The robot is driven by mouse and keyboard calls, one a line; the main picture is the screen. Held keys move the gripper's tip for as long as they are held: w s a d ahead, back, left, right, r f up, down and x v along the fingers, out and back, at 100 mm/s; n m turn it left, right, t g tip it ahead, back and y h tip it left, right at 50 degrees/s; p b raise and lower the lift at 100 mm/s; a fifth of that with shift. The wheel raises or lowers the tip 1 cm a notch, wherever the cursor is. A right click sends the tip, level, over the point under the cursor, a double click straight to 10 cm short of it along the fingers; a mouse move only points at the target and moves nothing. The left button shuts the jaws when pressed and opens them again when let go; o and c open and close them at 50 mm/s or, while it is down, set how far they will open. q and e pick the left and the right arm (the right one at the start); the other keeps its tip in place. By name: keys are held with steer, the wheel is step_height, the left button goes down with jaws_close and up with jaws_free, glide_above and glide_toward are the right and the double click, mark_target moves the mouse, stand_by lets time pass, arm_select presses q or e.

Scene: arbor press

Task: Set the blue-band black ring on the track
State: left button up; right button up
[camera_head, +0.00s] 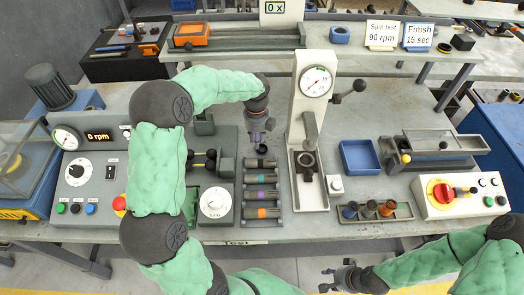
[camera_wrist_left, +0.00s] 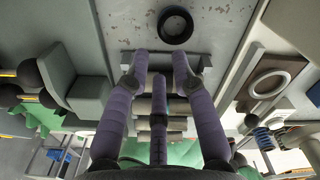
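My left gripper (camera_head: 258,132) points down above the bench, just behind a rack (camera_head: 243,212) of dark cylinders with coloured bands. In the left wrist view its fingers (camera_wrist_left: 160,75) are spread, with nothing between them. A plain black ring (camera_wrist_left: 161,25) lies flat on the bench beyond the fingertips, apart from them; no blue band shows on it. My right gripper (camera_head: 328,279) is empty and looks open in front of the bench. I cannot tell which part is the track.
A white arbor press (camera_head: 307,120) with a dial stands right of the left gripper. An empty blue tray (camera_head: 344,157) and a grey railed fixture (camera_head: 440,143) lie further right. A control box (camera_head: 440,203) is at front right. My left arm covers part of the left equipment.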

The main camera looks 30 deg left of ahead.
arm_select(q)
steer(key=shift+w+a+f+b, duration=0.1)
steer(key=shift+f+b, duration=0.4)
steer(key=shift+f, duration=1.05)
steer(key=shift+w+a+f+b, duration=0.1)
steer(key=shift+f+b, duration=0.4)
steer(key=shift+f, duration=1)
jaws_close()
